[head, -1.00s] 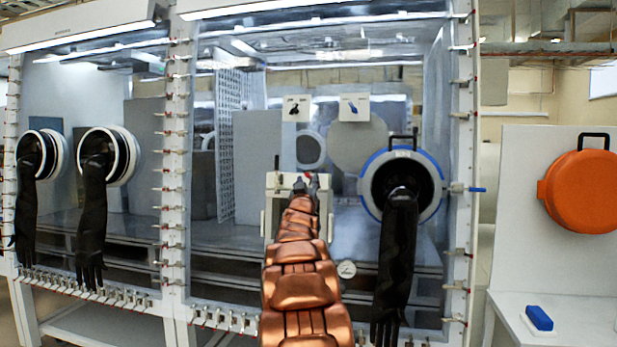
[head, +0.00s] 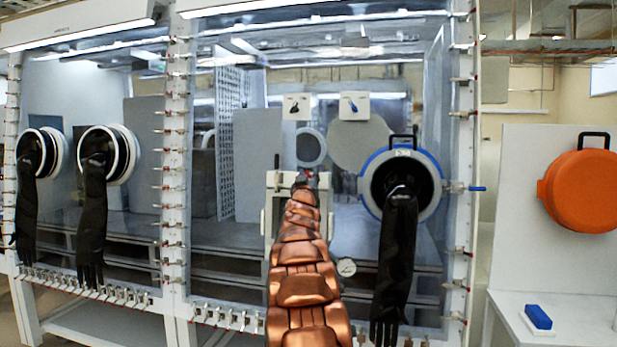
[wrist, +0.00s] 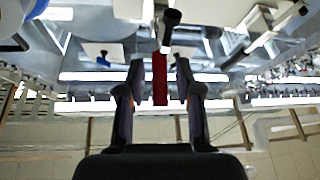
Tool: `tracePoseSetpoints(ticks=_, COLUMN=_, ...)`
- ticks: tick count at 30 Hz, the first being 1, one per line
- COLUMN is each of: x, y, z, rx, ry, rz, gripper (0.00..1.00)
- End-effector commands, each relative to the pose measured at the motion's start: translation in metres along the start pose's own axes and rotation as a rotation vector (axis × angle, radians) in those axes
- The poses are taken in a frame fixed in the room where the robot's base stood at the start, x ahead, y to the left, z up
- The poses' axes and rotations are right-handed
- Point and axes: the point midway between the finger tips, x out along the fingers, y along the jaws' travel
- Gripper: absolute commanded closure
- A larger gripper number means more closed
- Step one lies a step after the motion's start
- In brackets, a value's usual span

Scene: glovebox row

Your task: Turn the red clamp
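In the wrist view the red clamp (wrist: 159,82) shows as a flat red bar hanging below a dark round knob. My gripper (wrist: 160,66) is open, with one finger on each side of the red bar. A gap shows between each finger and the bar, so neither seems to touch it. In the head view my gripper (head: 305,181) is in front of the pale box fitting on the glovebox front.
The pale box fitting (head: 270,215) stands around my gripper. To its right is a blue-ringed glove port (head: 437,165) with a hanging black glove (head: 396,260). A gauge (head: 346,267) sits low beside my arm. An orange round cover (head: 582,192) is at the far right.

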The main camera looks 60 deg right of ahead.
Motion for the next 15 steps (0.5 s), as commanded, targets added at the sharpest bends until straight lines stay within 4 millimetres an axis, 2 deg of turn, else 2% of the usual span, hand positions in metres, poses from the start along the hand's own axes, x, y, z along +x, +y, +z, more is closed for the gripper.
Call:
tracePoseSetpoints(ticks=1, x=0.0000, y=0.0000, z=-0.0001, rx=0.000, ry=0.000, rz=0.000, gripper=0.74)
tracePoseSetpoints(ticks=9, x=-0.0001, y=-0.0001, z=-0.0002, rx=0.000, ry=0.000, rz=0.000, gripper=1.00)
tracePoseSetpoints(ticks=15, x=-0.0001, y=-0.0002, z=-0.0002, rx=0.000, ry=0.000, rz=0.000, gripper=1.00)
